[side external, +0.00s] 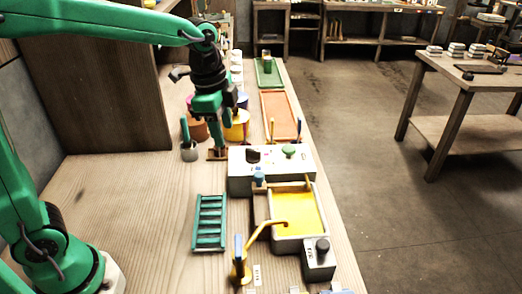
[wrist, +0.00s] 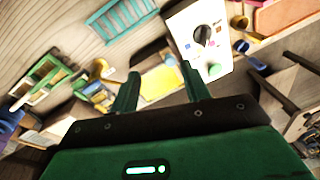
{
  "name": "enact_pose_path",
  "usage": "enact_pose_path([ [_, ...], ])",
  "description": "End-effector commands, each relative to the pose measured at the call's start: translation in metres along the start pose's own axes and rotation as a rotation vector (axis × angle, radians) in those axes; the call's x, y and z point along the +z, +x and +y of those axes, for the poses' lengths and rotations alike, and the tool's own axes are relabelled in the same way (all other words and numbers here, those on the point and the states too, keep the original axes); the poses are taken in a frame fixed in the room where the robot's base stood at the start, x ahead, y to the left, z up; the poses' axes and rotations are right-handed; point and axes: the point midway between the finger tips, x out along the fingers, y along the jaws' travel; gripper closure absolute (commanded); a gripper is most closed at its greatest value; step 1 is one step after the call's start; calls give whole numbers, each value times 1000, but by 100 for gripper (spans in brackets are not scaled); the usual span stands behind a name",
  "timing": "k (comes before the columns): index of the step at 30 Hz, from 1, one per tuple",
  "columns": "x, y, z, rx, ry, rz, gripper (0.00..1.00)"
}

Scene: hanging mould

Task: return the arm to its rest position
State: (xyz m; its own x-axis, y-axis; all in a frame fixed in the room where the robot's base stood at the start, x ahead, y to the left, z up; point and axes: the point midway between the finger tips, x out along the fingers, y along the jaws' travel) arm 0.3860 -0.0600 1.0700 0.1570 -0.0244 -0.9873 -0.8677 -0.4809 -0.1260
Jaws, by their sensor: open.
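My green gripper (side external: 203,148) hangs pointing down over the left side of the bench, behind and left of the white control box (side external: 240,184) in the side view. Its two fingers are apart, and nothing shows between them. In the wrist view the open fingers (wrist: 161,82) stand apart, with the yellow-filled basin (wrist: 160,82) beyond them. In the side view I cannot tell whether the fingertips touch the small grey cup or the brown block near them. My arm stretches from the left across the bench.
The yellow basin (side external: 297,212), a yellow bent lever (side external: 262,232) and a green slatted rack (side external: 209,222) are nearer the camera. Coloured pots (side external: 237,128) stand close beside my gripper. Orange (side external: 280,113) and green trays lie farther back. The bench's left front (side external: 130,200) is clear.

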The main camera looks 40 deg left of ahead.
Motion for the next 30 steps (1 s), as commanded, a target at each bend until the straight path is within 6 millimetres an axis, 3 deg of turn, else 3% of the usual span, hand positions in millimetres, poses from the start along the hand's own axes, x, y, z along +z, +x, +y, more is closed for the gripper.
enact_pose_path([
  [6, 32, -23, 22, -61, -232, 47, 53],
  [13, 64, -37, 47, -113, -477, 106, 53],
  [24, 109, -42, 90, -179, -859, 221, 53],
  [30, 124, -38, 106, -196, -1004, 272, 53],
])
